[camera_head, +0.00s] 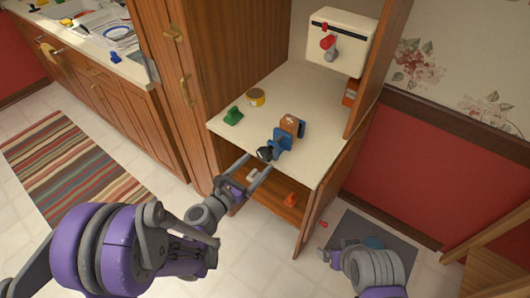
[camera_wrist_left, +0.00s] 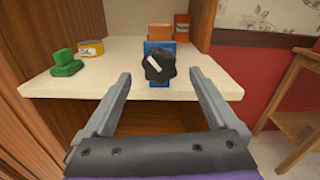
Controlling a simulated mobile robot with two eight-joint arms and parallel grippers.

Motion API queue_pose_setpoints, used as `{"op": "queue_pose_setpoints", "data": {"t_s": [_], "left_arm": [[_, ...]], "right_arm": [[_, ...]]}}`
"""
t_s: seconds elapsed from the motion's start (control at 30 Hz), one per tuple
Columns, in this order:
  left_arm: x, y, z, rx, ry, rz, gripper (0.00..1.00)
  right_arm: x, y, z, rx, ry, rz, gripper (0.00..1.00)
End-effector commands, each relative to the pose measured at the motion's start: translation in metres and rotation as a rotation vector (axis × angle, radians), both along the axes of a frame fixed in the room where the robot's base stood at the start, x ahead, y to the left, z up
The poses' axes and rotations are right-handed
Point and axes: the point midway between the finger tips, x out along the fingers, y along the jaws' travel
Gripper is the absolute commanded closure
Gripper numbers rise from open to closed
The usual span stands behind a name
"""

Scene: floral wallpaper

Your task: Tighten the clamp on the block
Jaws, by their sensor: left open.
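The clamp is blue with a black round knob that has a white mark (camera_wrist_left: 159,66). It stands at the front edge of the cabinet shelf, and its blue body (camera_head: 283,138) is against a brown block (camera_head: 292,124). The block's top (camera_wrist_left: 160,31) shows behind the clamp in the left wrist view. My left gripper (camera_head: 259,163) is open and empty, just in front of the knob, with one finger to each side in the wrist view. No contact shows. My right arm (camera_head: 370,265) is low at the right; its finger opening is unclear.
A green object (camera_head: 233,116) and a yellow tin (camera_head: 255,97) stand left of the clamp on the shelf (camera_head: 305,82). An orange box (camera_head: 350,92) stands behind right. An orange object (camera_head: 291,200) lies on the lower shelf.

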Motion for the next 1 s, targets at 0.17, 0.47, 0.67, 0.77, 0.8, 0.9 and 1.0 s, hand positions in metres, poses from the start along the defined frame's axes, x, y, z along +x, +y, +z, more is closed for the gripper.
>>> {"op": "queue_pose_setpoints", "data": {"t_s": [0.17,0.47,0.67,0.77,0.8,0.9,1.0], "left_arm": [[0.026,-0.020,0.002,0.000,-0.002,-0.003,0.07],[0.043,-0.032,0.001,0.002,-0.001,-0.001,0.07],[0.043,-0.032,0.000,0.002,-0.001,0.000,0.07],[0.043,-0.032,0.000,0.002,-0.001,0.000,0.20],[0.043,-0.032,0.000,0.002,-0.001,0.000,0.27],[0.043,-0.031,0.000,0.002,-0.001,0.000,0.45],[0.043,-0.031,0.000,0.002,-0.001,0.000,0.63]], "right_arm": [[0.002,0.000,0.009,0.000,-0.004,0.000,0.08],[0.003,0.000,0.013,0.000,-0.006,0.000,0.08],[0.003,0.000,0.012,0.000,-0.006,0.000,0.08],[0.003,0.000,0.012,0.000,-0.006,0.000,0.08],[0.003,0.000,0.012,0.000,-0.006,0.000,0.08],[0.003,0.000,0.012,0.000,-0.006,0.000,0.08],[0.003,0.000,0.012,0.000,-0.006,0.000,0.08]]}}
